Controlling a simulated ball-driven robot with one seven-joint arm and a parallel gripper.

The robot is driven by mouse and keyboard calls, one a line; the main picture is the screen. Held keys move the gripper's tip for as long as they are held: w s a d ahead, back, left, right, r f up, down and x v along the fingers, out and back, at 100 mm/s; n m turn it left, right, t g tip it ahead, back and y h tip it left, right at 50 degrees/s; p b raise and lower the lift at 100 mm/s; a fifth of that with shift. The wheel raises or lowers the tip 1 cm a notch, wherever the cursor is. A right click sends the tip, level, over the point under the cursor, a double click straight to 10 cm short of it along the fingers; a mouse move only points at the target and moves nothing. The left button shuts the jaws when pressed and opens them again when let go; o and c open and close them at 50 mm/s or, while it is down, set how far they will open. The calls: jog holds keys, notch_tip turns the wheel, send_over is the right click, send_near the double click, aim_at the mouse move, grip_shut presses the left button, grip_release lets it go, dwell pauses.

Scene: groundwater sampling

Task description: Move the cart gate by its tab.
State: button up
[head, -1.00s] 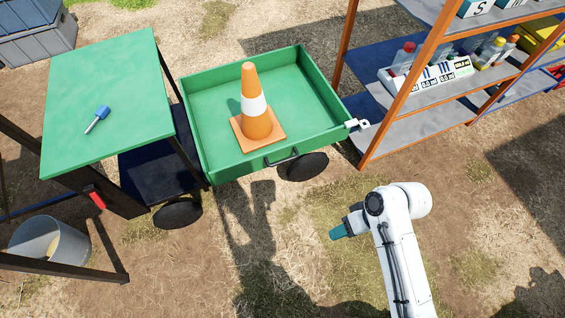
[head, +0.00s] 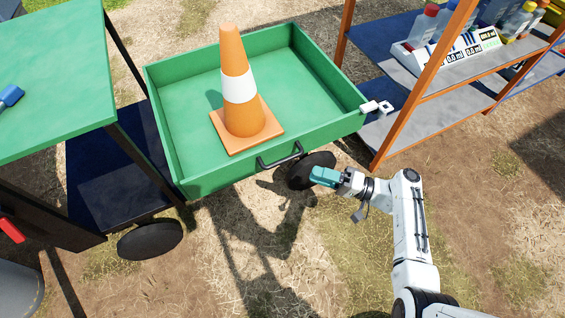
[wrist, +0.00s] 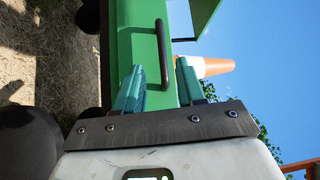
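The green cart (head: 188,187) has a front panel with a black bar handle (head: 280,156). A small white tab-like piece (head: 377,107) sticks out at its front right corner. My gripper (head: 318,176) has teal fingers and is in front of the panel, right of the handle and below the white piece in the head view. In the wrist view my gripper (wrist: 158,80) has its fingers apart, with the black handle (wrist: 162,55) showing between and beyond them. I see no contact with the cart. The white piece is not visible in the wrist view.
An orange and white cone (head: 240,90) stands in the cart. A green-topped table (head: 60,60) is at the left. An orange-framed shelf (head: 425,90) with bottles stands at the right, close to the cart corner. The ground in front is open.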

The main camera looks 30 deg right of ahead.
aim_at(286, 158)
jog(key=shift+t, duration=0.3)
jog(key=x, duration=0.7)
jog(key=w+b+x, duration=0.1)
jog(key=x, duration=0.2)
jog(key=shift+w+d, duration=0.15)
jog(key=shift+w, duration=0.05)
grip_shut()
